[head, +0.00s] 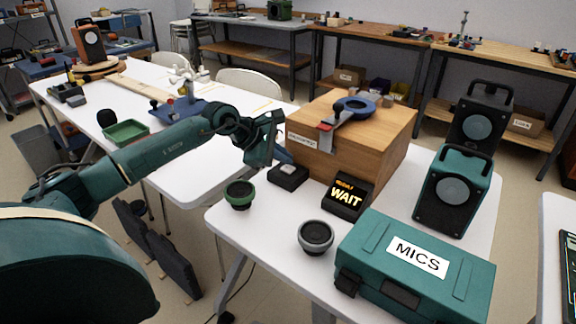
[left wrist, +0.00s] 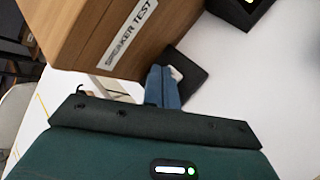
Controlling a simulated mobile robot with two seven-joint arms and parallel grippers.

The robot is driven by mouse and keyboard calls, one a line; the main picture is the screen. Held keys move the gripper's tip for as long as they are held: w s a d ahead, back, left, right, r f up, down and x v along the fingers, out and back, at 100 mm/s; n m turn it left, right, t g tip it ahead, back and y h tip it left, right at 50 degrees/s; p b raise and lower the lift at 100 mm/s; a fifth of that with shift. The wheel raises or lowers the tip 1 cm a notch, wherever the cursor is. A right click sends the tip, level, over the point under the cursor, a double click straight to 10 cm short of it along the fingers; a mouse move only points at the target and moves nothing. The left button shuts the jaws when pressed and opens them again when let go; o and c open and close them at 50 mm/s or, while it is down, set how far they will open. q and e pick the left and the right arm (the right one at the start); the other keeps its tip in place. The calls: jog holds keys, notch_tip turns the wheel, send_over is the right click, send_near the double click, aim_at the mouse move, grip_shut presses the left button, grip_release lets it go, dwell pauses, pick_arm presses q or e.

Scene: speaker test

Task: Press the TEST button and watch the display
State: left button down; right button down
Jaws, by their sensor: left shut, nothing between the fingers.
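The button box (head: 288,178) is a small black box with a pale top on the white table, in front of the wooden box. I take it for the TEST button; no lettering is readable on it. The display (head: 346,194) is a black block to its right that reads "WAIT" in yellow, with smaller orange text above. My left gripper (head: 283,156) is shut and empty, its blue fingers just above or behind the button box. In the left wrist view, the fingertips (left wrist: 164,82) cover part of the button box (left wrist: 188,84); contact cannot be told. My right gripper is not in view.
The wooden box (head: 370,155), labelled "SPEAKER TEST" in the left wrist view, stands close beside my left gripper. A green speaker driver (head: 239,195), a grey one (head: 315,236), a green MICS case (head: 415,270) and two speakers (head: 452,190) stand around.

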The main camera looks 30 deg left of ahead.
aim_at(284, 169)
pick_arm(q)
jog(key=shift+r, duration=0.3)
jog(key=shift+r+p, duration=1.65)
jog(key=shift+r, duration=0.8)
jog(key=shift+f, duration=0.1)
